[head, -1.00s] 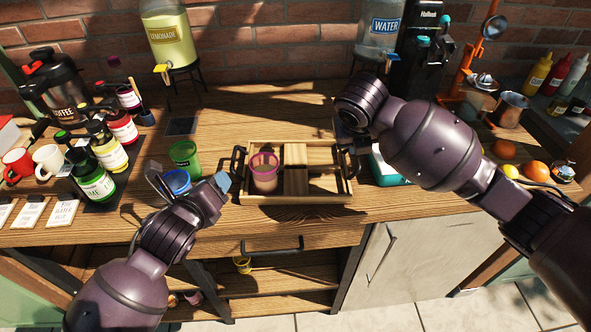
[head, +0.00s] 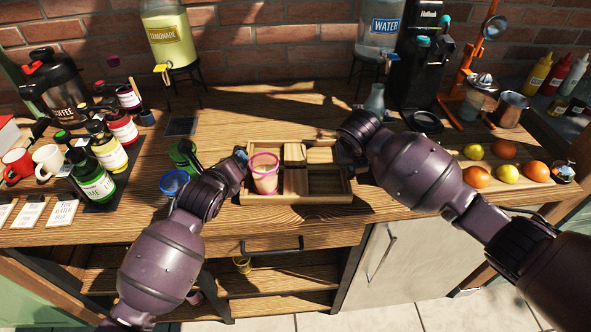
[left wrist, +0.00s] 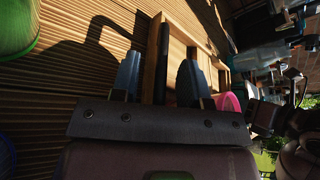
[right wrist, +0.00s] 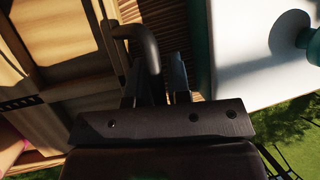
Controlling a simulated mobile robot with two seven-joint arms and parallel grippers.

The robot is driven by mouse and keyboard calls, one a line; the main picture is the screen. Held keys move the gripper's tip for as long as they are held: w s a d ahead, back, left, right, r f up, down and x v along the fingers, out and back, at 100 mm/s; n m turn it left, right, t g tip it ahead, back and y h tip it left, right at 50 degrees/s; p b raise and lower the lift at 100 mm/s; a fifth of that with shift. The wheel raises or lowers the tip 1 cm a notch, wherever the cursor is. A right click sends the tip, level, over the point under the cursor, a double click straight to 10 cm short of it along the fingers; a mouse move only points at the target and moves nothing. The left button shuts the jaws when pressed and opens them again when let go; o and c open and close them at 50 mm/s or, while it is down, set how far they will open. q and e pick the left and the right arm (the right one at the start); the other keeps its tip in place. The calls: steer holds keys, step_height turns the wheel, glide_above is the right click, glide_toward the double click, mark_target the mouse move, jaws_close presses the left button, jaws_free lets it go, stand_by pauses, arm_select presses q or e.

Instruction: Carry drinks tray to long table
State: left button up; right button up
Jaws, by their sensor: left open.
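The wooden drinks tray (head: 300,200) lies on the wooden counter in the head view, with slatted compartments and a dark handle at each end. A pink cup (head: 265,173) stands upright in its left compartment. My left gripper (head: 243,156) is at the tray's left end. In the left wrist view its blue-tipped fingers (left wrist: 160,80) are open, on either side of the dark left handle (left wrist: 164,50). My right gripper (head: 349,150) is at the tray's right end. In the right wrist view the curved right handle (right wrist: 146,45) reaches between its fingers (right wrist: 156,84); whether they grip is unclear.
Left of the tray are a green cup (head: 183,152), a blue cup (head: 174,182) and several bottles (head: 107,150). A white, teal-edged object (right wrist: 260,50) is close to my right gripper. Counter behind the tray is mostly clear.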

arm_select(q)
steer(key=c, duration=0.4)
arm_select(e)
jaws_close()
arm_select(q)
jaws_close()
steer(key=shift+r, duration=0.1)
arm_select(e)
steer(key=shift+r, duration=0.1)
